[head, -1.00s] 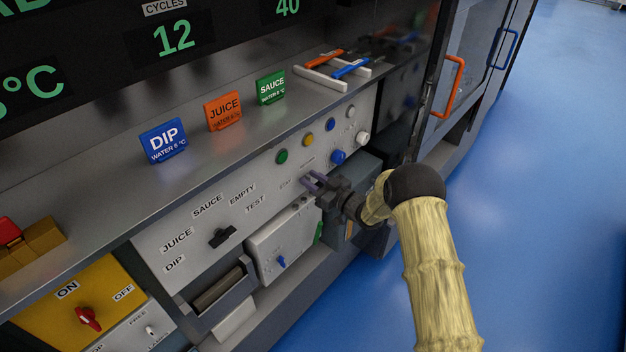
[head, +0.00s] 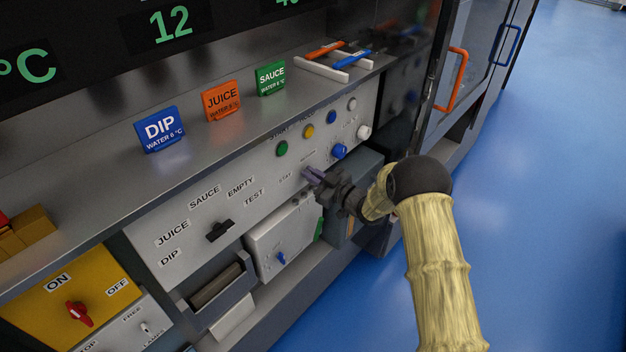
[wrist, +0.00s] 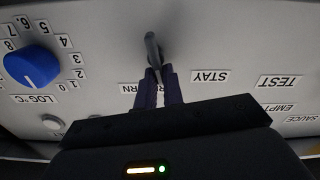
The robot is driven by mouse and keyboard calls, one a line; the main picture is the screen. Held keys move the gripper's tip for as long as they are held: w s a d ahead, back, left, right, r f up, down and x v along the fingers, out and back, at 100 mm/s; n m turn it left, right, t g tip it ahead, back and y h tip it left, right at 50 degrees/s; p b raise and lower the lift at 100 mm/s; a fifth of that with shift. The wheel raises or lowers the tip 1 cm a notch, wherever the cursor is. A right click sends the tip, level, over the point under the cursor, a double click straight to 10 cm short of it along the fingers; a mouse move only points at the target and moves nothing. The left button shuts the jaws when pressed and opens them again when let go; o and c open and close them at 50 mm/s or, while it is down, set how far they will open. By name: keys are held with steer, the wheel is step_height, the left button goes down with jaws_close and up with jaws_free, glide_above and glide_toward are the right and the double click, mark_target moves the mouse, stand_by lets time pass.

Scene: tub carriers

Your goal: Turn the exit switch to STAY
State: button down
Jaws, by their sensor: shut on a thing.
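The exit switch (wrist: 152,48) is a slim dark grey lever on the pale control panel. In the wrist view, where the lettering is upside down, it stands nearly upright in the picture. The STAY label (wrist: 210,76) is to its right, and a partly covered label ending in RN (wrist: 130,88) is beside my fingers. My gripper (wrist: 159,82) is shut on the lever's near end. In the head view my gripper (head: 312,177) is at the panel, just right of the small STAY label (head: 285,177), and the lever is hidden there.
A blue LOG °C dial (wrist: 32,66) sits left of my gripper in the wrist view. Coloured buttons sit above; blue floor lies open to the right.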

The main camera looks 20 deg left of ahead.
steer(key=n+b, duration=0.2)
steer(key=b, duration=0.1)
steer(key=f+n+b, duration=0.1)
steer(key=n+b, duration=0.1)
steer(key=b, duration=0.2)
steer(key=s+n+b, duration=0.1)
steer(key=n+b, duration=0.2)
steer(key=shift+a+f, duration=0.15)
steer(key=shift+a, duration=0.05)
steer(key=n+b, duration=0.1)
steer(key=b, duration=0.2)
steer(key=shift+s+n, duration=0.1)
steer(key=shift+n, duration=0.3)
steer(key=shift+a+n+b, duration=0.1)
steer(key=shift+n+b, duration=0.3)
steer(key=shift+b, duration=0.2)
steer(key=c, duration=1.5)
jaws_free()
steer(key=shift+s, duration=0.15)
